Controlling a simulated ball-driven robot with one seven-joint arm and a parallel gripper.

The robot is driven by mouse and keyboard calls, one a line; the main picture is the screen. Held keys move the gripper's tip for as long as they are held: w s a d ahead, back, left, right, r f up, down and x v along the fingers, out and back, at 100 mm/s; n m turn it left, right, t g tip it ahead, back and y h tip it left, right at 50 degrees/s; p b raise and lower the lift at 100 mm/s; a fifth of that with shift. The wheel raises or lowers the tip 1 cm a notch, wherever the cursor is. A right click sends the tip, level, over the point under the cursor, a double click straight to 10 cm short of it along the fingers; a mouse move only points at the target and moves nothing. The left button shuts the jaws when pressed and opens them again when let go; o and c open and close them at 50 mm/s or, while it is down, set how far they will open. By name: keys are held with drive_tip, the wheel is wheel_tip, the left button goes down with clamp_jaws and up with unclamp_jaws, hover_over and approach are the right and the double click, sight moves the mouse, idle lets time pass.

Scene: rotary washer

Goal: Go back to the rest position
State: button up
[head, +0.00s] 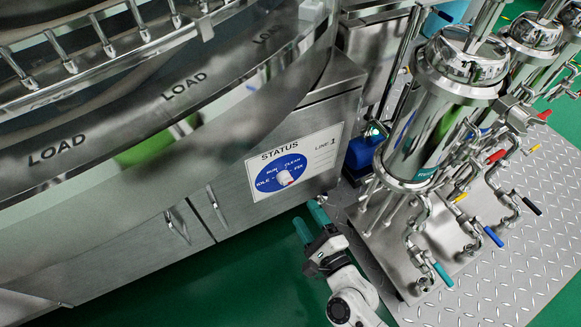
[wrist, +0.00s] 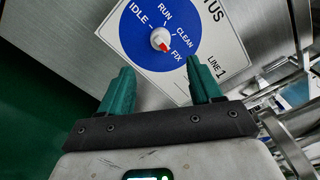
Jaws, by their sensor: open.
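My gripper (head: 311,220) has two green fingers. It is open and empty, in front of the washer cabinet below the status panel in the head view. In the wrist view my gripper's fingers (wrist: 159,68) stand apart with nothing between them. The white status knob (wrist: 160,39) lies beyond the fingertips, apart from them. Its red mark points toward FIX. The knob (head: 285,178) sits on the blue dial of the status panel (head: 323,148), and it is uncovered in both views.
The steel rotary washer (head: 100,240) fills the left, with a LOAD-marked rim. At right, steel filter housings (head: 440,120) and valves with coloured handles stand on a tread-plate platform (head: 530,270), close to my arm. Green floor (head: 230,290) is clear below the cabinet.

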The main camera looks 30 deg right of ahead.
drive_tip(key=shift+a, duration=0.1)
drive_tip(key=s+a+f+n+g+y, duration=0.15)
drive_tip(key=s+n+g+y, duration=0.3)
drive_tip(key=n+g, duration=0.85)
drive_tip(key=s+d+r+n+g+h, duration=0.1)
drive_tip(key=s+d+n+g+h, duration=0.1)
drive_tip(key=s+d+n, duration=0.4)
drive_tip(key=s+d+r+n+g+h, duration=0.1)
drive_tip(key=s+d+n+g+h, duration=0.15)
drive_tip(key=s+d+n, duration=0.4)
wheel_tip(320, 180, up, 38)
drive_tip(key=s+a+m+p, duration=0.1)
drive_tip(key=a+p, duration=0.1)
drive_tip(key=p, duration=3.7)
drive_tip(key=shift+s+a+r+m, duration=0.15)
drive_tip(key=shift+s+a+m, duration=0.2)
drive_tip(key=shift+s+a, duration=0.05)
drive_tip(key=shift+t, duration=0.25)
